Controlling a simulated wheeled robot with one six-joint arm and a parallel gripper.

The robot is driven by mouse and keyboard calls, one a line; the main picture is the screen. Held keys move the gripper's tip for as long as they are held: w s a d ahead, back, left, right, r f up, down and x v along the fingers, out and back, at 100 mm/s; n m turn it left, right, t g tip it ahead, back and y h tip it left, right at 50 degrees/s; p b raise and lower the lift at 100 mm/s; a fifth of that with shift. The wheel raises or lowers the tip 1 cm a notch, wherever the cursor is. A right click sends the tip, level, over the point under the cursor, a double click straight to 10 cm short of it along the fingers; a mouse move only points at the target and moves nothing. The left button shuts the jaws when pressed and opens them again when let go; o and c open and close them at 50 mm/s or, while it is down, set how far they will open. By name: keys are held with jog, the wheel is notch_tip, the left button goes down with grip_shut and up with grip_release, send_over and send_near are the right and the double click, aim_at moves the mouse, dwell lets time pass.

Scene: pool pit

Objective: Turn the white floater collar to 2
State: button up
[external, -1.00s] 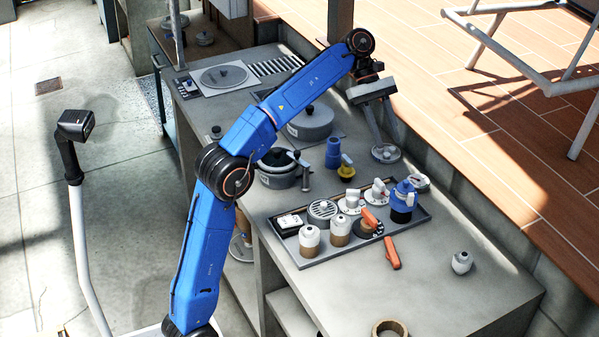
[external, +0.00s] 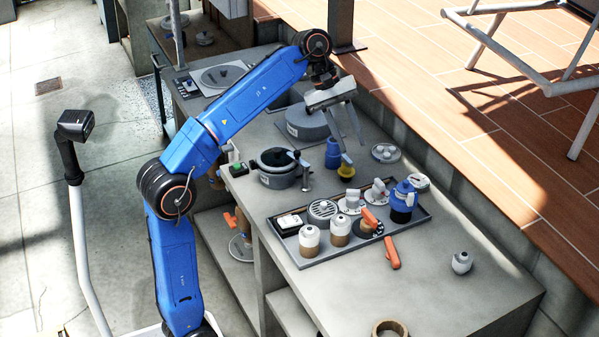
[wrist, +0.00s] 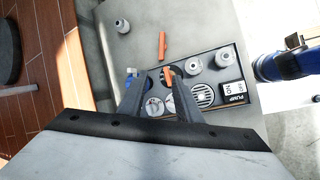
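I cannot tell for sure which part is the white floater collar. No number on a collar is readable. My gripper (external: 352,150) is open and empty, above the bench behind the tray. In the wrist view my gripper (wrist: 156,78) has its fingers apart in front of the tray, hiding part of the blue piece and knobs.
The tray also holds an orange-handled dial (external: 370,222), a grille (external: 322,210) and a switch box (external: 289,221). A loose orange piece (external: 392,258) lies at its front edge. The right bench end is mostly clear.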

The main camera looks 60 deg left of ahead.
jog(key=shift+m+t+y, duration=0.5)
jog(key=shift+m, duration=0.3)
jog(key=shift+s+r, duration=0.2)
jog(key=shift+s, duration=1.3)
jog(key=shift+s+r, duration=0.15)
jog(key=shift+s, duration=1.3)
jog(key=shift+c, duration=0.7)
